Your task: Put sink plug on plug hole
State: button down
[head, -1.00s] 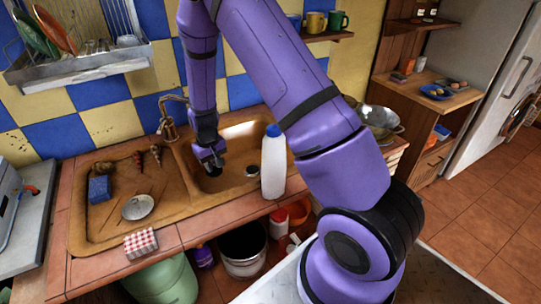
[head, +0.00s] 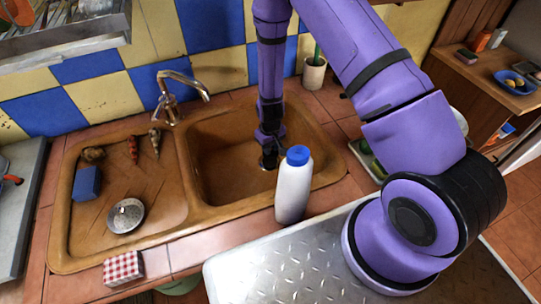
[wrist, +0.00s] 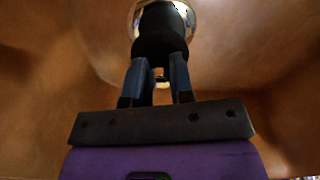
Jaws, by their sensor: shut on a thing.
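My gripper (wrist: 158,85) points down into the brown sink basin (head: 218,172). In the wrist view its two grey fingers are shut on the black sink plug (wrist: 162,38). The shiny metal rim of the plug hole (wrist: 137,14) shows around and beyond the plug. The plug looks over or very near the hole; I cannot tell whether it touches or is seated. In the head view my gripper (head: 269,158) is low in the right part of the basin, partly behind the white bottle, and mostly hides the hole.
A white bottle with a blue cap (head: 293,188) stands at the basin's front edge, close to my gripper. The tap (head: 178,88) is behind the basin. The drainboard at left holds a metal strainer (head: 126,215) and blue sponge (head: 86,183). The basin's left side is clear.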

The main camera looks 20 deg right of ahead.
aim_at(270, 162)
jog(key=shift+a+f, duration=0.1)
jog(key=shift+f, duration=2.25)
jog(key=shift+f, duration=0.1)
jog(key=c, duration=1)
grip_release()
